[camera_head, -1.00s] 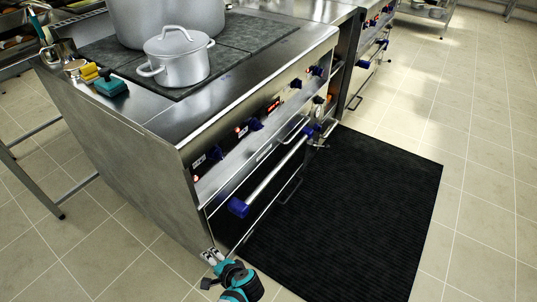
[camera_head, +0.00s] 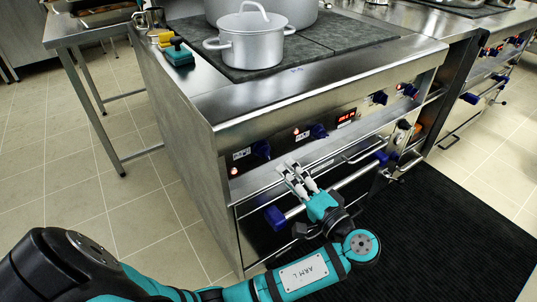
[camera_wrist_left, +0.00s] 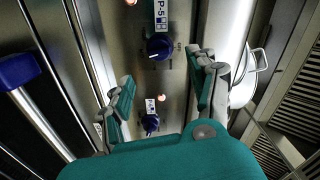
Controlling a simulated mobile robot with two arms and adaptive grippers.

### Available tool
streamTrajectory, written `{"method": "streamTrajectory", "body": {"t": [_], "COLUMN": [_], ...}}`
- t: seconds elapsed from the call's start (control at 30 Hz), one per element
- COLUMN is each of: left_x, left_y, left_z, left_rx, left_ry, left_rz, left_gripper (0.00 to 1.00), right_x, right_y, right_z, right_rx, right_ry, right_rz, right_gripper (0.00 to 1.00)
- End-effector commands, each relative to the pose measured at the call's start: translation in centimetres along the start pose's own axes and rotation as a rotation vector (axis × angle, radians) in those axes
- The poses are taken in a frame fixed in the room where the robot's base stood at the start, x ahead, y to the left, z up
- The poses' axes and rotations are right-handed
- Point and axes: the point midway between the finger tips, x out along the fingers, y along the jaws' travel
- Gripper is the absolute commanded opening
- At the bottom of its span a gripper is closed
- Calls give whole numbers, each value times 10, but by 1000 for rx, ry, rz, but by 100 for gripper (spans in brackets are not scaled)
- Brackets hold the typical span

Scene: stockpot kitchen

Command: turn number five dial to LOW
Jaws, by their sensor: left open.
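The number five dial (camera_wrist_left: 158,47) is a dark blue knob beside a white label reading P5 in the left wrist view. In the head view it is the leftmost knob (camera_head: 262,148) on the steel front panel. Its LOW mark is not legible. A second blue knob (camera_wrist_left: 150,123) with a white label is farther down the wrist view. My left gripper (camera_head: 300,180) is open in front of the panel, right of and below the P5 dial in the head view. Its fingers (camera_wrist_left: 160,90) are spread, and neither visibly holds a knob. My right gripper is out of view.
An oven rail with a blue end (camera_head: 275,217) runs below the panel, close to my left gripper. A lidded pot (camera_head: 251,42) and a larger pot stand on the cooktop. A teal sponge (camera_head: 179,53) lies at its left. A black mat (camera_head: 455,240) covers the floor in front.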

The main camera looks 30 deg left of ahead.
Motion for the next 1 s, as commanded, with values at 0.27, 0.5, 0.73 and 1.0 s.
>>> {"method": "streamTrajectory", "body": {"t": [0.27, 0.5, 0.73, 1.0], "left_x": [62, 96, 106, 106], "left_y": [1, 1, 1, 1], "left_z": [0, 0, 0, 0], "left_rx": [1, 1, 1, 1], "left_ry": [0, 0, 1, 1], "left_rz": [-4, -1, 0, 1], "left_gripper": [59, 59, 59, 50], "right_x": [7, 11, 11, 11], "right_y": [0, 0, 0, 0], "right_z": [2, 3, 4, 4], "right_rx": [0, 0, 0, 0], "right_ry": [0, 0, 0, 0], "right_rz": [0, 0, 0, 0], "right_gripper": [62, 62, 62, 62]}}
